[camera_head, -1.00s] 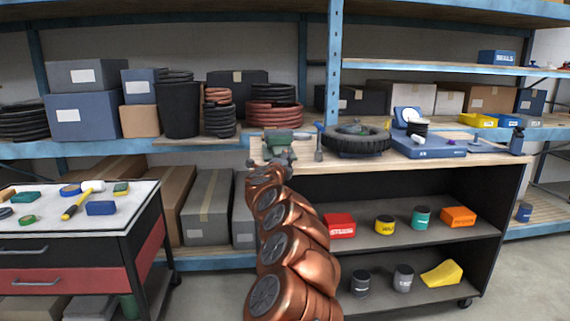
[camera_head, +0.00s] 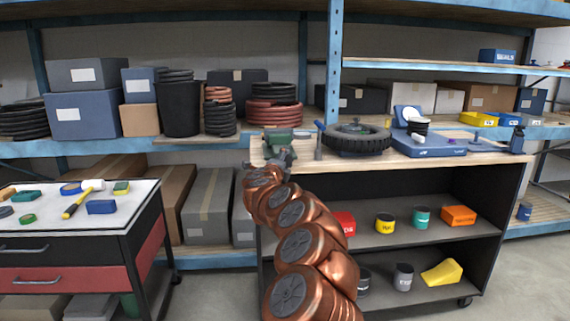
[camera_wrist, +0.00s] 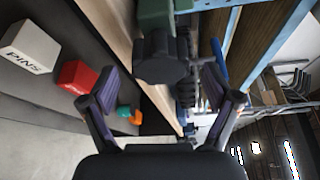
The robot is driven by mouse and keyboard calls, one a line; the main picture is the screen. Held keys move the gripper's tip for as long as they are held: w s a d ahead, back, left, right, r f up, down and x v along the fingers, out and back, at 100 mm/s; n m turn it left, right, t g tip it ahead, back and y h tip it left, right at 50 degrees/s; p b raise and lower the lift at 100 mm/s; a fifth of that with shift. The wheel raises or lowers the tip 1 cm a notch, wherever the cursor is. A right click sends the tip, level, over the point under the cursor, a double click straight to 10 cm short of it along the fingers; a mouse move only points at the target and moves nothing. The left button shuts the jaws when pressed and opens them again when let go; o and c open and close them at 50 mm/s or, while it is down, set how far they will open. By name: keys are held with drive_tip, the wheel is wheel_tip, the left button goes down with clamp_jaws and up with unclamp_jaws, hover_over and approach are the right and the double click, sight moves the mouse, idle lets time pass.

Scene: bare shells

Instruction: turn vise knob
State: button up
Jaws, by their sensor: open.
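The green vise (camera_head: 277,141) stands on the left end of the wooden bench top, and its green body (camera_wrist: 158,14) also shows at the top of the wrist view. Its dark, lobed knob (camera_wrist: 162,60) faces the wrist camera. My gripper (camera_wrist: 163,86) is open, with one finger on each side of the knob in the picture. I cannot tell whether the fingertips reach around the knob or stop short of it. In the head view my gripper (camera_head: 280,159) is at the bench's front edge, right by the vise, and my arm hides the knob.
The bench top (camera_head: 330,163) also holds a tire (camera_head: 357,138) and a blue scale (camera_head: 428,147) to the right. A blue-handled tool (camera_head: 319,140) stands close beside the vise. Shelves below hold several cans and boxes. A tool cart (camera_head: 85,228) stands at the left.

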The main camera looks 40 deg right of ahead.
drive_tip(key=v, duration=0.9)
drive_tip(key=shift+s, duration=0.1)
idle(0.7)
